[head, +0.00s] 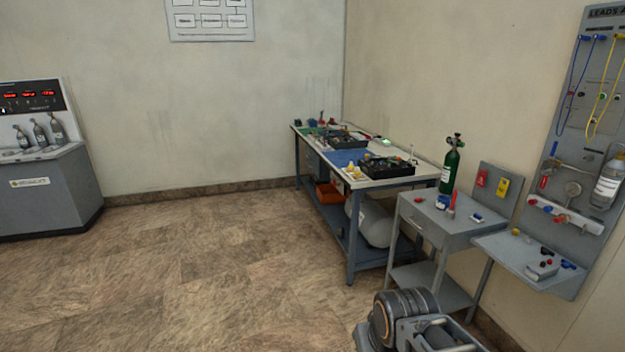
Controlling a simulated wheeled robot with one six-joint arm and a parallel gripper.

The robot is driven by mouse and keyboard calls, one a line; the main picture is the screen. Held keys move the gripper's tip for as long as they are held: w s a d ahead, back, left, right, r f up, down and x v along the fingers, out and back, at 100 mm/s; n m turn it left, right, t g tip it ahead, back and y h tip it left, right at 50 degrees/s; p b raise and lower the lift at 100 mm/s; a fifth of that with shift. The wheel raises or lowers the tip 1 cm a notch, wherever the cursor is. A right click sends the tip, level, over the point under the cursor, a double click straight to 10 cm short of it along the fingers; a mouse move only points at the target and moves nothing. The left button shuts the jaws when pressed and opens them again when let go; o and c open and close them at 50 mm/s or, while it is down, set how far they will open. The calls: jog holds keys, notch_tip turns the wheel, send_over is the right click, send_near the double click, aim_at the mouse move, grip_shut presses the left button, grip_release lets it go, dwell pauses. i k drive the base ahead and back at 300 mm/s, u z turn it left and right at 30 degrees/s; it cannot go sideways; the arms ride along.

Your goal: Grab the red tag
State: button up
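The red tag (482,178) hangs on a small grey upright panel (514,201) at the right, behind the small grey table. A yellow tag (503,187) hangs just right of it on the same panel. Both look upright and fully visible. Part of my arm shows at the bottom edge, right of the middle, well below the red tag and apart from it. My gripper's fingers are not in view.
The small grey table (423,216) carries a green cylinder (451,168) left of the red tag, plus small red and blue parts. A grey shelf (515,254) juts out at right. A cluttered workbench (408,181) stands behind. Floor (190,255) at left is clear.

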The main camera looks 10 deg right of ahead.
aim_at(480, 181)
jog(key=u, duration=0.1)
jog(key=i, duration=2.15)
jog(key=z, duration=1.1)
jog(key=i, duration=1.5)
jog(key=z, duration=0.85)
